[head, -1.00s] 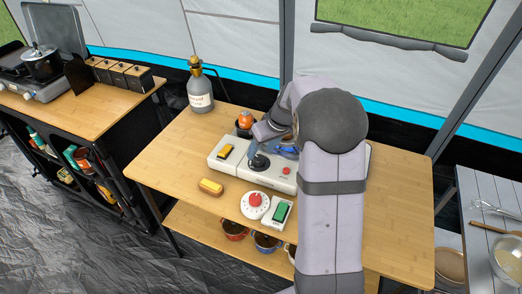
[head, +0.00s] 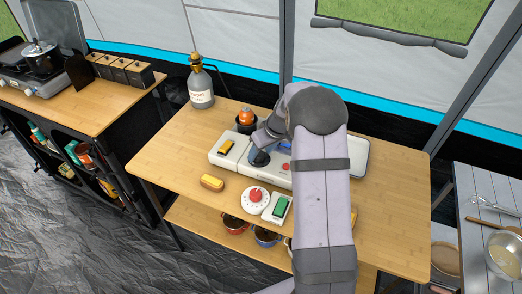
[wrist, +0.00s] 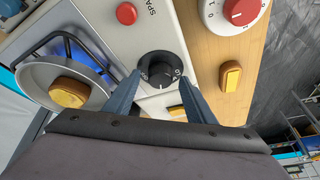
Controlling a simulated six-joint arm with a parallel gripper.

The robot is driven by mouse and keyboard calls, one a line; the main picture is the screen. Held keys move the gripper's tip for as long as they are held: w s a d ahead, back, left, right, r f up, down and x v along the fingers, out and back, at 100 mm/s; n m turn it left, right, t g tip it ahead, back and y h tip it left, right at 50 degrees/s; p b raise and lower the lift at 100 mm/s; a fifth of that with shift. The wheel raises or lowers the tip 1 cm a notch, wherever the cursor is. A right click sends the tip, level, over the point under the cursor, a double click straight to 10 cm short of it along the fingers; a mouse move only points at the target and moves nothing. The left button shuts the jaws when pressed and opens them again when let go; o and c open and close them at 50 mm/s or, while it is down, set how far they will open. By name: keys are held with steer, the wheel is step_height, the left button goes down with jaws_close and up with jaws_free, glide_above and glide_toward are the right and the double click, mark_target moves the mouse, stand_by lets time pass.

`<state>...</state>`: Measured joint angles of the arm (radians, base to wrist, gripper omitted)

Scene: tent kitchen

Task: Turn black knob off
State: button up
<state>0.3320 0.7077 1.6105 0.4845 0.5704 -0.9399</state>
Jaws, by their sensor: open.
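The black knob (wrist: 158,71) with white marks sits on the pale stove panel (wrist: 125,45), in the upper middle of the wrist view. My gripper (wrist: 161,76) is open, with one blue-grey finger on each side of the knob; I cannot tell whether either finger touches it. In the head view my gripper (head: 264,147) is over the stove (head: 222,162), and my arm covers part of it. A pan (wrist: 40,80) with a yellow piece in it stands on the burner, with blue flame glowing beside it.
A red button (wrist: 126,13) is on the panel near the knob. A grey bottle (head: 201,88) stands behind left.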

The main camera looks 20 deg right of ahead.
steer(key=shift+w+f, duration=0.1)
steer(key=shift+f, duration=0.15)
steer(key=c, duration=1)
steer(key=shift+c, duration=0.2)
